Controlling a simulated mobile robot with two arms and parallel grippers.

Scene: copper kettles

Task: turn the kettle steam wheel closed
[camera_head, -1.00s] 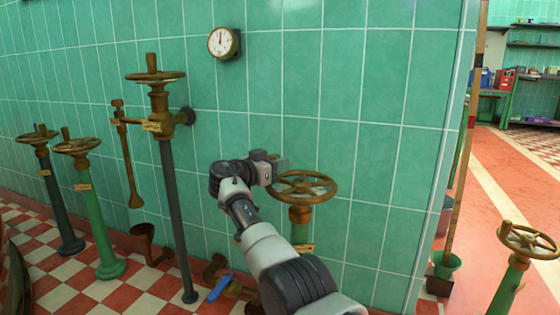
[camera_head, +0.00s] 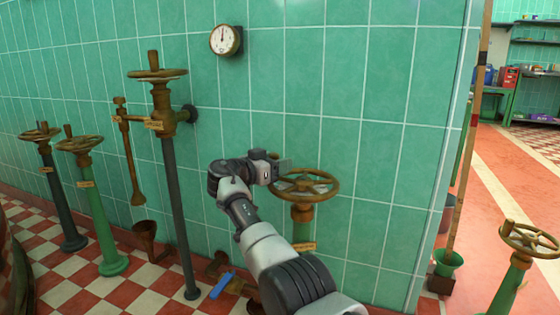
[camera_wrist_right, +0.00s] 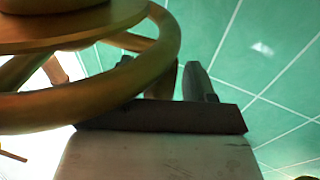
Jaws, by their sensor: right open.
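A brown-gold spoked hand wheel (camera_head: 304,198) sits level on a green post with a small tag, in front of the tiled wall. The tag's writing is too small to read. My right gripper (camera_head: 283,163) is at the wheel's far left rim, open. In the right wrist view the wheel's rim (camera_wrist_right: 85,108) fills the upper left and crosses in front of one finger. The other finger of my right gripper (camera_wrist_right: 163,78) stands clear on the right. A brown upright piece shows between the fingers; I cannot tell whether they touch it. My left gripper is out of view.
More valve wheels stand to the left: a tall one (camera_head: 157,74), a green-post one (camera_head: 80,144) and a dark-post one (camera_head: 40,133). Another wheel (camera_head: 529,240) is at lower right. A blue-handled item (camera_head: 221,286) is low by the wall. Open floor lies right of the wall's edge.

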